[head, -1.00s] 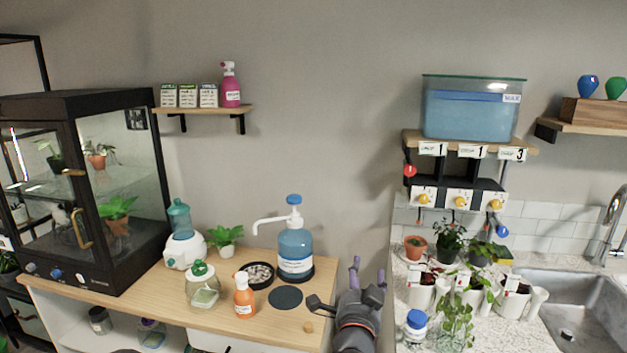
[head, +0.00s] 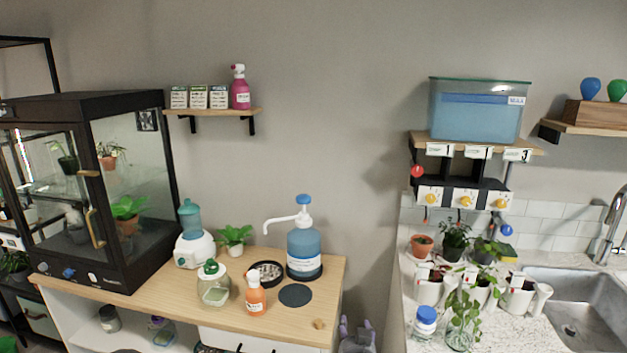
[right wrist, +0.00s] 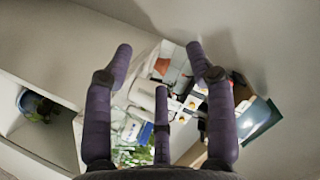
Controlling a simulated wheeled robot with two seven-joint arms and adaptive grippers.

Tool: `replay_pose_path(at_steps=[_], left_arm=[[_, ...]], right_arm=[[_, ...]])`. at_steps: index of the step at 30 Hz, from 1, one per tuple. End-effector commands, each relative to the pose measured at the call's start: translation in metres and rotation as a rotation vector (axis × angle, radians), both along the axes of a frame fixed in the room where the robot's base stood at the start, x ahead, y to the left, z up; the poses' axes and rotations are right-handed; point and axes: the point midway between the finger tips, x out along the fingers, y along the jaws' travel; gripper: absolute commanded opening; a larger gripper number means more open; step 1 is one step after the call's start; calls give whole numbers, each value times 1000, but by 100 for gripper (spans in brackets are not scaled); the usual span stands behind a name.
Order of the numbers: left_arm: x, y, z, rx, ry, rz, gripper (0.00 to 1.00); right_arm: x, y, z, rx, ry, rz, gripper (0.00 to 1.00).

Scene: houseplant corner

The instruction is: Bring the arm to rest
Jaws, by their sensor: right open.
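My right gripper (head: 357,330) shows at the bottom of the head view, in the gap between the wooden cabinet top (head: 170,305) and the sink counter (head: 400,285). Only its purple fingertips and a bit of the hand show there. In the right wrist view its purple fingers (right wrist: 160,75) are spread apart, with nothing between them. The arm behind it is below the head view. My left gripper is not in view.
On the cabinet top stand a blue pump bottle (head: 304,250), an orange bottle (head: 256,295), a glass jar (head: 213,290) and a dark round mat (head: 296,296). The counter holds white pots (head: 428,291), a blue-capped bottle (head: 425,322) and the sink (head: 575,300).

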Motion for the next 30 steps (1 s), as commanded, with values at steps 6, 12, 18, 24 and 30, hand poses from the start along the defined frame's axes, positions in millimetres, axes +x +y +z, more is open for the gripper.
replay_pose_path(at_steps=[6, 12, 18, 24, 30], left_arm=[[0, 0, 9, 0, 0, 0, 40], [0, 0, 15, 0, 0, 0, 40], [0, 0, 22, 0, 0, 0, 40], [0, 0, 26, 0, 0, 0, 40], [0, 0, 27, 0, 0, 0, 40]], right_arm=[[-38, -6, -132, -95, 314, 154, 56], [-111, -10, -236, -121, 606, 315, 56], [-209, -8, -310, -91, 883, 490, 56], [-290, -1, -342, -36, 1068, 627, 56], [-319, 3, -348, -13, 1129, 683, 56]])
